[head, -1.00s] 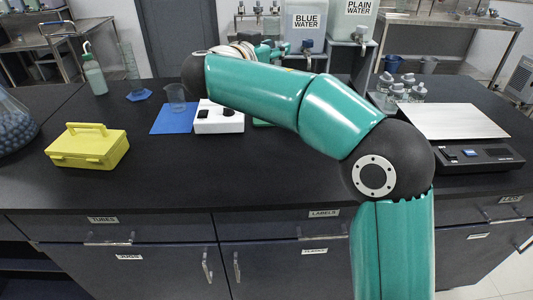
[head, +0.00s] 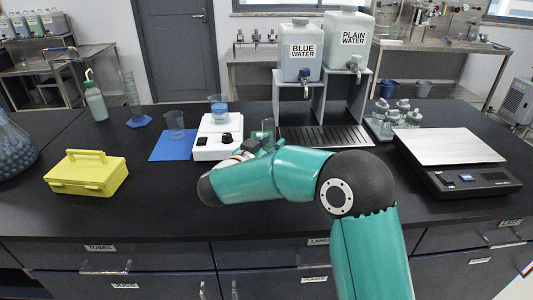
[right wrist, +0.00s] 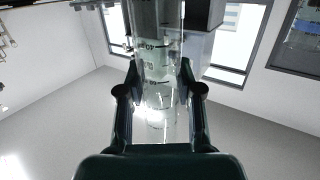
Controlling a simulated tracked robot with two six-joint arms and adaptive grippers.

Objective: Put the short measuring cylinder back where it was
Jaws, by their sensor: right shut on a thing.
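My right gripper (head: 266,141) is shut on a clear short measuring cylinder (head: 268,127), held upright over the bench, just right of the white stirrer. In the right wrist view the cylinder (right wrist: 160,75) stands between the two fingers (right wrist: 160,95), with dark graduation marks on its wall. It looks clear, and I cannot tell whether it holds liquid. My forearm hides the bench below and in front of the gripper. My left gripper is not in view.
A white stirrer (head: 218,140) carries a beaker of blue liquid (head: 218,108). Dispensers (head: 301,50) stand behind a drip tray (head: 330,138). Bottles (head: 397,115) and a balance (head: 450,147) are right. A yellow box (head: 87,175) is left.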

